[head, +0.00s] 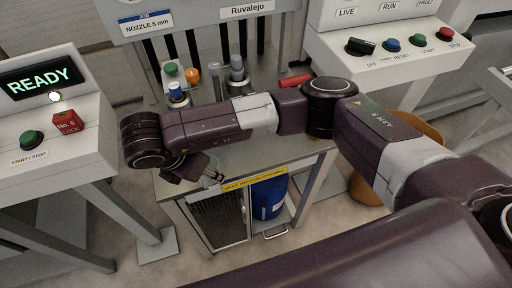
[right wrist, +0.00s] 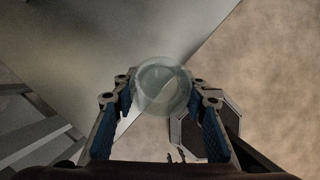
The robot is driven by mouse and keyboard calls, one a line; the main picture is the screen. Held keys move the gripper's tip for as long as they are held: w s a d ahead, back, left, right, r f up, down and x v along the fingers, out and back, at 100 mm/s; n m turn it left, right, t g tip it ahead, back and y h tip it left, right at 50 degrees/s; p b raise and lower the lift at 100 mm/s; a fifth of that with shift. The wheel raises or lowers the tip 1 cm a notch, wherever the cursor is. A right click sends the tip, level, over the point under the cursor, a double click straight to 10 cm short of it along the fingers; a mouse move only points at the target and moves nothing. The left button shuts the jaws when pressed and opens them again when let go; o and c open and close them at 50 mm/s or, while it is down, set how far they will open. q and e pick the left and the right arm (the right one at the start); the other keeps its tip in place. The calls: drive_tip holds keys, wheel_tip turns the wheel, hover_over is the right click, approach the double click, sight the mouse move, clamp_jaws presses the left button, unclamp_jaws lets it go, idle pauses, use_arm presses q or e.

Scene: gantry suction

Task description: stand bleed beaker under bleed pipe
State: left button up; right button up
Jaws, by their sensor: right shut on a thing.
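A clear glass beaker (right wrist: 162,88) sits between the fingers of my right gripper (right wrist: 160,108) in the right wrist view, seen from above with its round rim showing. In the head view my right gripper (head: 208,173) is small and partly hidden by my wrist, at the front left edge of the grey bench. The glass of the beaker (head: 213,178) shows faintly there. The right fingers are closed around the beaker. I cannot pick out the bleed pipe for sure; my arm covers much of the bench. My left gripper is not in view.
The grey bench (head: 290,150) carries a blue-and-white fitting (head: 177,93), an orange knob (head: 193,75) and a red cylinder (head: 295,80) at its back. A blue drum (head: 269,198) stands below. A READY console (head: 45,130) is left; a button panel (head: 400,45) is right.

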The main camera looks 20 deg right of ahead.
drive_tip(key=m, duration=0.1)
drive_tip(key=a+m+g, duration=0.1)
drive_tip(key=m, duration=0.1)
drive_tip(key=shift+s+a+r+h, duration=0.15)
drive_tip(key=shift+a+r+h, duration=0.15)
drive_tip(key=shift+d+r, duration=0.1)
drive_tip(key=shift+d, duration=0.15)
drive_tip(key=w+d, duration=0.2)
drive_tip(key=d, duration=0.2)
drive_tip(key=w+d, duration=0.2)
drive_tip(key=d, duration=0.2)
drive_tip(key=w+d, duration=0.1)
drive_tip(key=d, duration=0.3)
drive_tip(key=shift+w+d+p, duration=0.25)
drive_tip(key=shift+w+p, duration=0.15)
drive_tip(key=d, duration=0.1)
drive_tip(key=w+d, duration=0.1)
drive_tip(key=d, duration=0.1)
drive_tip(key=shift+w, duration=0.15)
drive_tip(key=shift+w+d+f+p, duration=0.1)
drive_tip(key=shift+d+f+p, duration=0.2)
drive_tip(key=shift+f+p, duration=0.25)
drive_tip(key=shift+a+f, duration=0.15)
drive_tip(key=shift+f, duration=0.1)
drive_tip(key=shift+f, duration=0.1)
drive_tip(key=o, duration=1.2)
drive_tip(key=shift+r, duration=0.2)
